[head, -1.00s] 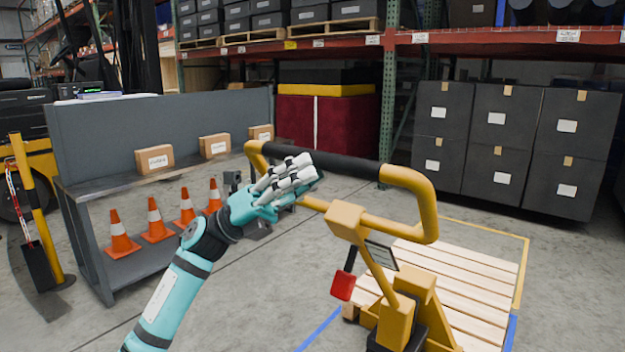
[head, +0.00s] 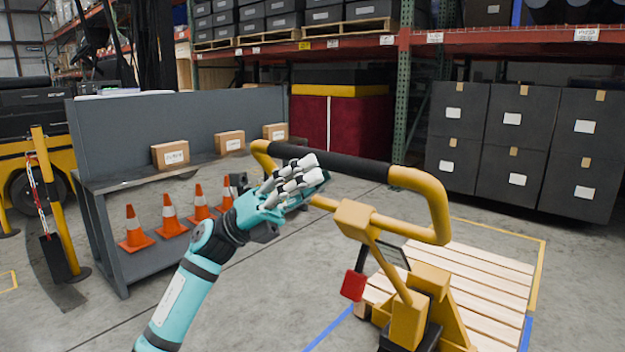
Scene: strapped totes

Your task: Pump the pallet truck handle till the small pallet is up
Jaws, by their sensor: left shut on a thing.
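The yellow pallet truck handle (head: 432,205) is a loop with a black grip bar (head: 345,163) across its top. It stands up from the yellow truck body (head: 408,318). My left gripper (head: 296,178), a white and black hand on a teal arm, is shut on the handle at the left part of the bar. The small wooden pallet (head: 480,285) lies behind the truck, low over the floor; any gap under it is hard to tell. A red tag (head: 353,285) hangs beside the handle post. My right gripper is not in view.
A grey bench (head: 112,183) at the left holds small cardboard boxes (head: 171,155), with several orange cones (head: 170,215) on its lower shelf. Dark stacked totes (head: 515,120) stand behind the pallet. Yellow and blue floor lines surround the pallet. A yellow post (head: 55,205) stands far left.

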